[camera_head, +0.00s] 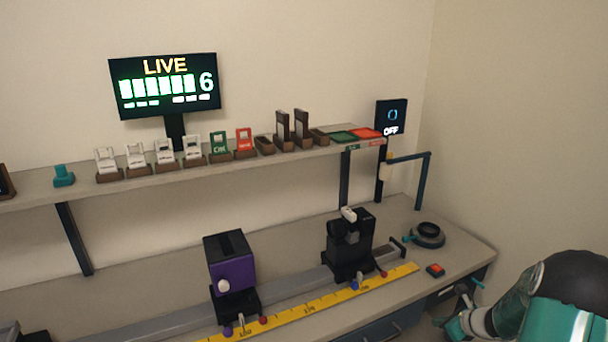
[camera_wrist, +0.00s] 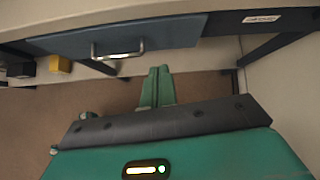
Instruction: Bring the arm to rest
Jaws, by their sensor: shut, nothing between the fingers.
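My gripper (camera_wrist: 157,86) shows in the wrist view as two green fingers pressed together with nothing between them. It is in free air over the brown floor, near the bench's drawer front. In the head view my arm is at the lower right, beside the bench's right end, with my gripper (camera_head: 457,322) low and partly cut by the picture edge. It appears apart from the bench and touches nothing that I can see.
The bench (camera_head: 465,257) carries a purple device (camera_head: 231,265), a black device (camera_head: 349,250), a yellow ruler (camera_head: 320,301), a dark ring (camera_head: 428,233) and a red button (camera_head: 435,270). A drawer handle (camera_wrist: 118,52) juts out near my gripper. Open floor (camera_wrist: 60,115) lies below.

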